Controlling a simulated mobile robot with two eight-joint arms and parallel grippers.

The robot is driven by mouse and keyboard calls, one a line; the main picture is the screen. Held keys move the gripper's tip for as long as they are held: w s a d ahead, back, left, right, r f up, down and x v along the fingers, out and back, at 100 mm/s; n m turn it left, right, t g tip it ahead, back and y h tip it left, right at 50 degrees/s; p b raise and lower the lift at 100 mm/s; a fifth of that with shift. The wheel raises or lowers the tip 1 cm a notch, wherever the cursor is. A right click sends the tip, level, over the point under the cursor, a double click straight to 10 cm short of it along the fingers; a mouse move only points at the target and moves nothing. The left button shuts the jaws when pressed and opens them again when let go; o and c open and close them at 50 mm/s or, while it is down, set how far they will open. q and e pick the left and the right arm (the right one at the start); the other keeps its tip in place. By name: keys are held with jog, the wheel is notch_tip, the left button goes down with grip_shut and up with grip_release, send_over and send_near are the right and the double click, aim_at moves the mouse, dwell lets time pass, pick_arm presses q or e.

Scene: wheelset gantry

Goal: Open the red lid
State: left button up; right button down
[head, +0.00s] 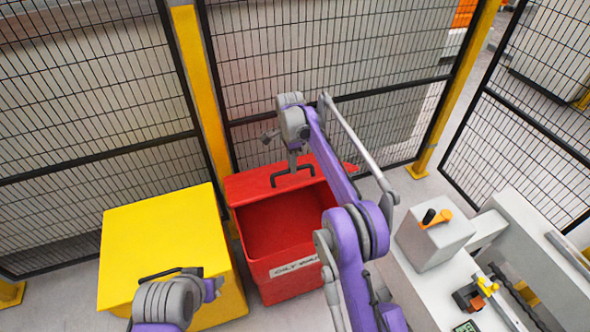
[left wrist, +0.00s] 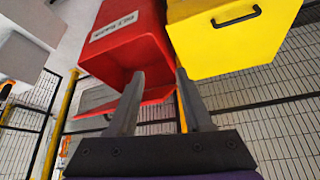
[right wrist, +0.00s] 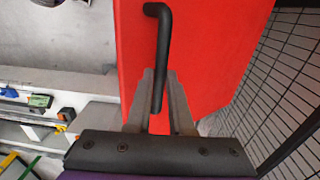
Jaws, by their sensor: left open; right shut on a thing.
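The red bin (head: 292,238) stands on the floor in front of the mesh fence, with a white label on its front. Its red lid (head: 262,181) is tilted up at the back, and the bin's inside shows. The lid has a black bar handle (head: 292,172). My right gripper (head: 293,160) is at this handle. In the right wrist view its fingers (right wrist: 160,95) are closed around the handle (right wrist: 161,50), in front of the red lid (right wrist: 190,50). My left gripper (left wrist: 155,85) is open and empty, its fingers apart; the red bin (left wrist: 125,45) shows beyond them.
A yellow bin (head: 165,245) with a shut lid and black handle stands left of the red bin. Mesh fence (head: 310,60) with yellow posts runs close behind both. At right are a grey box (head: 433,240) and a white bench with tools.

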pick_arm(q)
jog(key=shift+r, duration=0.1)
dwell(0.3)
jog(key=shift+c, duration=1)
jog(key=shift+w, duration=0.15)
jog(key=shift+c, duration=1.2)
jog(key=w+m, duration=0.2)
jog(key=w+m+y, duration=0.1)
jog(key=w+m, duration=0.1)
jog(key=m, duration=0.1)
jog(key=w+d+m, duration=0.1)
jog(key=w+m, duration=0.1)
jog(key=shift+w+r+m+y, duration=0.3)
jog(key=shift+w+r, duration=0.05)
jog(key=shift+r, duration=0.05)
grip_shut()
jog(key=m+t+y, duration=0.2)
jog(key=m+t, duration=0.5)
jog(key=m, duration=1.8)
send_near(288, 186)
jog(key=x, duration=0.3)
jog(key=r+x, duration=0.1)
jog(key=x, duration=0.2)
jog(key=r+x, duration=0.1)
jog(key=x, duration=0.2)
jog(key=shift+w, duration=0.45)
